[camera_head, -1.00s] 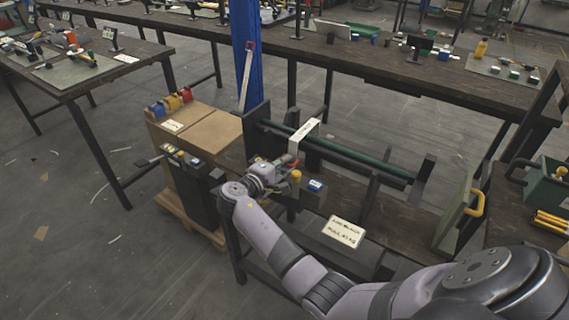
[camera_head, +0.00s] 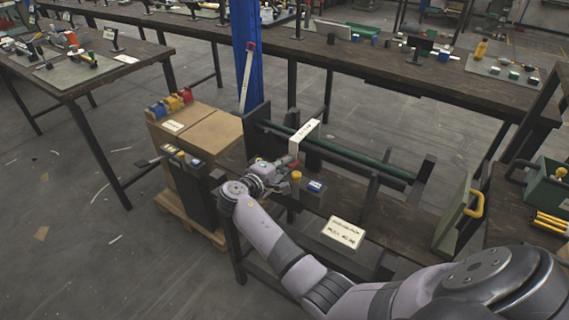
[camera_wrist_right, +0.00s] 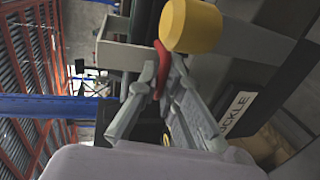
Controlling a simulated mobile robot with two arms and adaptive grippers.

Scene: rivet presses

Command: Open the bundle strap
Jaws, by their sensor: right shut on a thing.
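A pale strap with a printed label (camera_head: 306,136) passes over a dark green bar (camera_head: 350,158) in a black rack in the head view. My right gripper (camera_head: 290,165) is at the near end of the rack, just below the strap. In the right wrist view, my right gripper (camera_wrist_right: 160,85) is shut on a red tab (camera_wrist_right: 161,64). A yellow knob (camera_wrist_right: 190,25) is close beside the fingertips, and a plate ending in "UCKLE" (camera_wrist_right: 237,112) lies to the right. The strap's fastening is too small to make out. My left gripper is not in view.
Cardboard boxes (camera_head: 213,138) with several coloured blocks on top stand left of the rack. A blue post (camera_head: 245,60) rises behind them. A white sign (camera_head: 343,232) is in front of the rack. A green bin (camera_head: 550,185) is at the right.

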